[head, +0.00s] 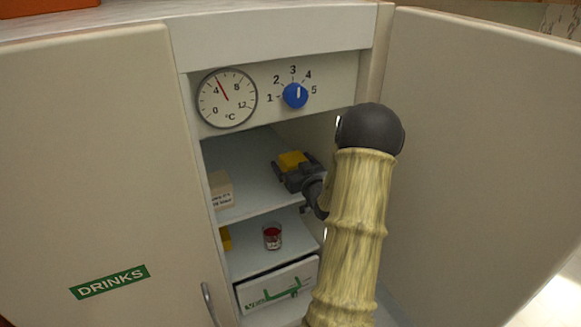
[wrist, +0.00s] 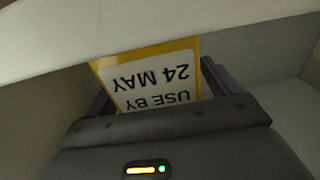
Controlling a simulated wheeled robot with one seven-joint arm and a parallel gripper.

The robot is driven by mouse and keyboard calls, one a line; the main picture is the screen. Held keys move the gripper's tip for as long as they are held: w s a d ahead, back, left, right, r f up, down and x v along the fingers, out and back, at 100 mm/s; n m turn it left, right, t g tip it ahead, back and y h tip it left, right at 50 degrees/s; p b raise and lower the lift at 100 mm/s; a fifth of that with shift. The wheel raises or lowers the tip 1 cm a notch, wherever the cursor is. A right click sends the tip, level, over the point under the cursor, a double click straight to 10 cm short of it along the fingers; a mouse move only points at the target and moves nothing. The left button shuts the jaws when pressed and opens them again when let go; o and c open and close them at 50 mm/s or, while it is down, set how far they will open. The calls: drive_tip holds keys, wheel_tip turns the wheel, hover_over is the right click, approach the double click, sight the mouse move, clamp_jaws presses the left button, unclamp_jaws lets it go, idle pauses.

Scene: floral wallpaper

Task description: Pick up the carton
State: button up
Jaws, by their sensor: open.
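A yellow carton (head: 291,161) stands on the upper shelf inside the open cabinet in the head view, partly hidden by my gripper. In the wrist view the yellow-edged carton (wrist: 150,78) shows a white label reading "USE BY 24 MAY", upside down. My gripper (head: 299,165) is open, with its fingers on either side of the carton. In the wrist view the gripper (wrist: 158,90) has a finger left and right of the carton. I cannot tell whether either finger touches it. The carton's lower part is hidden.
Below are a glass with red contents (head: 272,237), part of another yellow thing (head: 226,238) and a white drawer (head: 279,286). Doors marked DRINKS (head: 80,170) and at right (head: 480,160) flank the opening.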

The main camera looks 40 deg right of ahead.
idle(0.4)
drive_tip(key=c, duration=1.2)
drive_tip(key=shift+a+r+b, duration=0.1)
drive_tip(key=shift+r+b, duration=0.05)
drive_tip(key=shift+b, duration=0.3)
drive_tip(key=shift+a+r+b, duration=0.15)
drive_tip(key=shift+r+b, duration=0.1)
drive_tip(key=shift+b, duration=0.1)
wheel_tip(320, 180, up, 11)
drive_tip(key=shift+r+b, duration=0.1)
drive_tip(key=shift+b, duration=0.9)
drive_tip(key=shift+w+a+f+b, duration=0.1)
drive_tip(key=shift+w+a+b, duration=1)
drive_tip(key=shift+a, duration=2.1)
drive_tip(key=shift+w+a+f+b, duration=0.1)
drive_tip(key=shift+w+a+b, duration=0.35)
drive_tip(key=shift+a+b, duration=1.9)
drive_tip(key=shift+w+a+f+b, duration=0.1)
drive_tip(key=shift+w+a+b, duration=0.6)
drive_tip(key=shift+a, duration=3.3)
